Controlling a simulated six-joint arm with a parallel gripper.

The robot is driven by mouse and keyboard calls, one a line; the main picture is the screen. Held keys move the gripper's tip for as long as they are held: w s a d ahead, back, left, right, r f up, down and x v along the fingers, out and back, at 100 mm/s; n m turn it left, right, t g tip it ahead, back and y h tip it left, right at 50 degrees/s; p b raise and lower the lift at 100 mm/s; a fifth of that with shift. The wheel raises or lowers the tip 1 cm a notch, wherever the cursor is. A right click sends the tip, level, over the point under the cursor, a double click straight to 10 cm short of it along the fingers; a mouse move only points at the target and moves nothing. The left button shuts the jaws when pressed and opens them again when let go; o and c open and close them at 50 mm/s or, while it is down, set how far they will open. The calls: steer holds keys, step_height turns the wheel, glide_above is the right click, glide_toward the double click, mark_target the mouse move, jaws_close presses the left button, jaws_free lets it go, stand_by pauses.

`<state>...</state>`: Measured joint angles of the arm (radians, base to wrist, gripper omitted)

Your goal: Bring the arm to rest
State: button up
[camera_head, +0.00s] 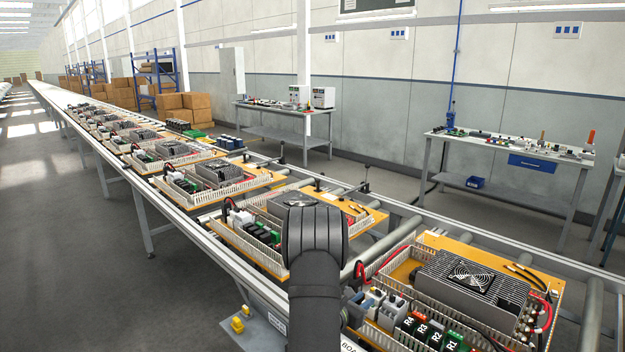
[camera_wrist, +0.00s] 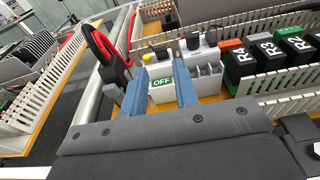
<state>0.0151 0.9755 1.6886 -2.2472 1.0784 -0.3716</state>
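My gripper (camera_wrist: 160,82) shows two blue fingers in the wrist view, standing apart. Between and beyond them is a white device with a green OFF label (camera_wrist: 161,83) and a yellow knob; I see no clear contact with the fingers. The closest orange board (camera_head: 465,238) lies right of the arm, with white slotted wiring duct (camera_head: 400,240), a grey finned fan unit (camera_head: 470,280) and relays marked R4 to R1 (camera_head: 425,328). A grey terminal device (camera_wrist: 200,55) stands right of the OFF device.
A roller conveyor (camera_head: 590,305) carries several similar boards away to the far left. Red cables (camera_wrist: 106,50) loop up left of the fingers. Workbenches (camera_head: 510,150) stand along the back wall. The floor (camera_head: 120,290) left of the conveyor is clear.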

mark_target(378, 290)
steer(key=x, duration=0.9)
steer(key=shift+w+d, duration=0.1)
steer(key=shift+d, duration=0.05)
